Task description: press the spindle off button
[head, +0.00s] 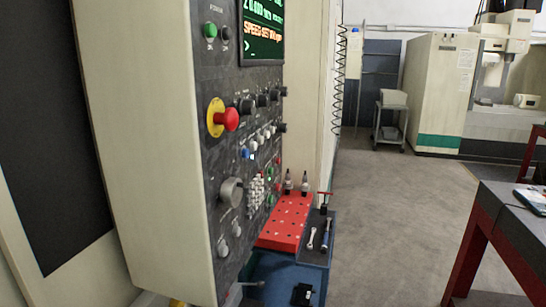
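A tall control panel (208,155) with a dark face stands at the left, seen at a steep slant. A large red mushroom button on a yellow collar (216,117) sits at mid-height. A green button (210,30) is near the top, beside a dark one. Below are a row of dark knobs, small white and blue buttons, a keypad (256,191) and a large grey dial (231,192). Small red and green buttons (270,199) sit near the panel's far edge. The labels are too small to read, so I cannot tell which is spindle off. Neither gripper shows.
A screen (262,30) with green and orange text tops the panel. A red holed rack (284,222) and a dark tray with tools (318,240) stand beyond it. A red-legged table (489,220) is at the right. The grey floor (380,220) between is clear.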

